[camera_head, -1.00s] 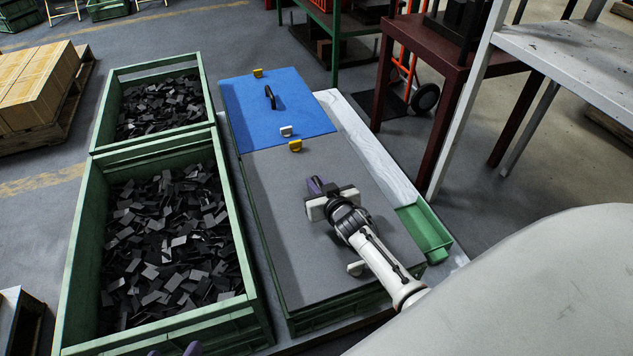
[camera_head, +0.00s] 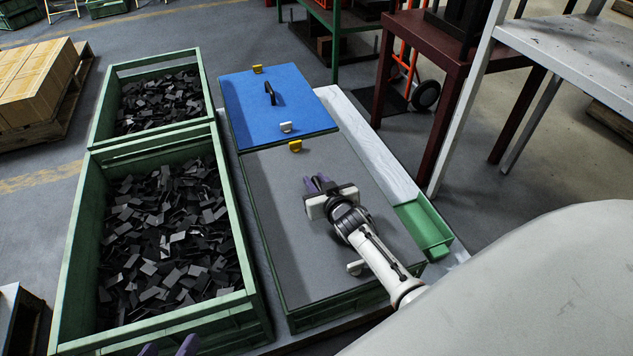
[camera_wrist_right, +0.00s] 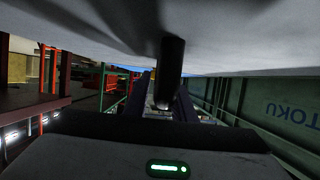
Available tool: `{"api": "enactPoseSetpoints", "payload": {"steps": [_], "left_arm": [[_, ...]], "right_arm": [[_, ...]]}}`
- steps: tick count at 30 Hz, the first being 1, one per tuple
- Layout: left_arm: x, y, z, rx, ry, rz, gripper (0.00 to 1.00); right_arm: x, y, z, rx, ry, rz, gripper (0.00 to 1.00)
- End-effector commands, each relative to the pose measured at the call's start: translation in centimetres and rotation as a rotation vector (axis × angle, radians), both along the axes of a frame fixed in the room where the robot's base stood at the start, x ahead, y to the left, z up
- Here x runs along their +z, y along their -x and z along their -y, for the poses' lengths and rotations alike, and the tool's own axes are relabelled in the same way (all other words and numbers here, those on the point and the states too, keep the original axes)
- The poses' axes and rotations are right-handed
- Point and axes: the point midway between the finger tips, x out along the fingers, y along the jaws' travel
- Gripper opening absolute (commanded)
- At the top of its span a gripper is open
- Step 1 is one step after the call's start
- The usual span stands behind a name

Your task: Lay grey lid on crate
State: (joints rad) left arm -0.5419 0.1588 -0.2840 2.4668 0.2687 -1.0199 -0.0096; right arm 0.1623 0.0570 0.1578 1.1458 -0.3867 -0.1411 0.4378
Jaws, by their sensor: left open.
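The grey lid (camera_head: 275,205) lies flat over the near green crate (camera_head: 335,312), with its edges close along the rim. Whether every edge is fully seated I cannot tell. My right gripper (camera_head: 318,184) is low over the middle of the lid, its purple fingers spread. In the right wrist view, a dark upright handle (camera_wrist_right: 170,70) stands between the parted fingers (camera_wrist_right: 166,103), with the grey lid's surface (camera_wrist_right: 80,35) filling the top. In the head view the gripper hides this handle. My left gripper (camera_head: 168,349) is open and empty at the bottom edge, mostly out of frame.
A blue lid (camera_head: 300,108) with a black handle covers the crate behind. Two open green crates (camera_head: 69,245) full of dark stamped parts stand to the left. Yellow clips (camera_head: 295,146) and white clips (camera_head: 355,267) sit at the lid edges. A small green bin (camera_head: 428,232) is at right.

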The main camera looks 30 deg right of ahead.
Motion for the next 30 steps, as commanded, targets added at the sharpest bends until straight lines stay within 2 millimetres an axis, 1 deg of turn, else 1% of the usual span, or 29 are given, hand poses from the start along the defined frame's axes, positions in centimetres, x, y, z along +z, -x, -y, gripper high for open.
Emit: {"api": "enactPoseSetpoints", "payload": {"steps": [1,2,8,10,14,16,20,22,23,24,30], "left_arm": [[-4.6,0.6,0.0,-0.002,-0.023,-0.073,0.49],[-4.6,0.6,0.0,-0.002,-0.024,-0.073,0.49],[-4.6,0.6,0.0,-0.002,-0.024,-0.073,0.49],[-4.6,0.6,0.0,-0.001,-0.024,-0.072,0.49],[-3.9,0.5,0.3,-0.003,-0.008,-0.060,0.49],[-3.0,0.5,0.5,-0.003,0.012,-0.048,0.49],[-0.3,0.4,1.4,-0.006,0.073,-0.011,0.49],[1.4,0.4,1.8,-0.009,0.111,0.011,0.49],[1.7,0.4,1.7,-0.008,0.102,0.002,0.49],[1.4,0.4,1.3,-0.005,0.071,-0.021,0.49],[-0.7,0.8,-0.4,0.001,-0.045,-0.094,0.49]], "right_arm": [[-0.6,0.0,0.0,0.000,0.000,-0.001,0.32],[-0.6,0.0,0.0,0.000,0.000,-0.001,0.36],[-0.8,0.1,0.0,-0.001,-0.001,-0.005,0.36],[-1.2,0.3,0.0,-0.001,-0.001,-0.013,0.36],[-1.1,0.3,0.0,-0.002,-0.002,-0.011,0.36],[-1.0,0.3,0.0,-0.002,-0.002,-0.010,0.36],[-1.0,0.2,0.0,-0.001,-0.002,-0.009,0.36],[-0.9,0.2,0.0,-0.001,-0.002,-0.009,0.36],[0.3,0.2,0.0,-0.001,0.000,-0.005,0.36],[2.0,0.2,0.1,-0.001,0.002,-0.004,0.36],[6.7,0.2,0.1,-0.001,-0.002,0.000,0.36]]}}
